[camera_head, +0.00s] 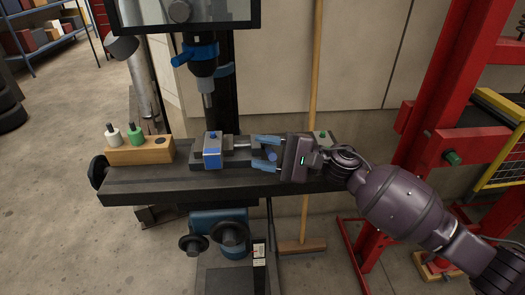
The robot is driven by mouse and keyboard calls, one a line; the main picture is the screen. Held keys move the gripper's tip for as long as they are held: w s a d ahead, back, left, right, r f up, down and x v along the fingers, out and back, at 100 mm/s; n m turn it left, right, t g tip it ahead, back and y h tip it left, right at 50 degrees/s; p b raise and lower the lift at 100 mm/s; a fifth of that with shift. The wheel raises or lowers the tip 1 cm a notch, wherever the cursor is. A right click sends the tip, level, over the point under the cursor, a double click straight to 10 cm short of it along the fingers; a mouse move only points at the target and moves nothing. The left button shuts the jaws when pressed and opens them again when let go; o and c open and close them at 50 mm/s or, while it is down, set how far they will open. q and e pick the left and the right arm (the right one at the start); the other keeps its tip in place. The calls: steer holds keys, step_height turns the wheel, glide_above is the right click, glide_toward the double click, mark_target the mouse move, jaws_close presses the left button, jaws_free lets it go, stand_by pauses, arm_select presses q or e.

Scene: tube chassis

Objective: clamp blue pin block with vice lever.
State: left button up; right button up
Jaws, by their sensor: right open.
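The blue pin block (212,158) sits at the left part of the dark vice (238,163) on the drill press table. A small blue pin shows on its top. A light metal rod runs from near the block to the right. My right gripper (265,153) reaches in from the right over the vice's right end. Its two blue fingers are open. A small rounded blue part (271,155), perhaps the lever's knob, shows between them; I cannot tell whether they touch it. The gripper hides the vice's right end. My left gripper is not in view.
A wooden block (140,156) with a white and a green peg stands on the table (135,183) at left. The drill chuck (207,95) hangs above the blue block. A red frame (437,85) and yellow guard stand at right. A broom leans behind.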

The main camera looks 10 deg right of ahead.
steer(key=v, duration=1)
steer(key=shift+d, duration=0.2)
steer(key=shift+s, duration=0.1)
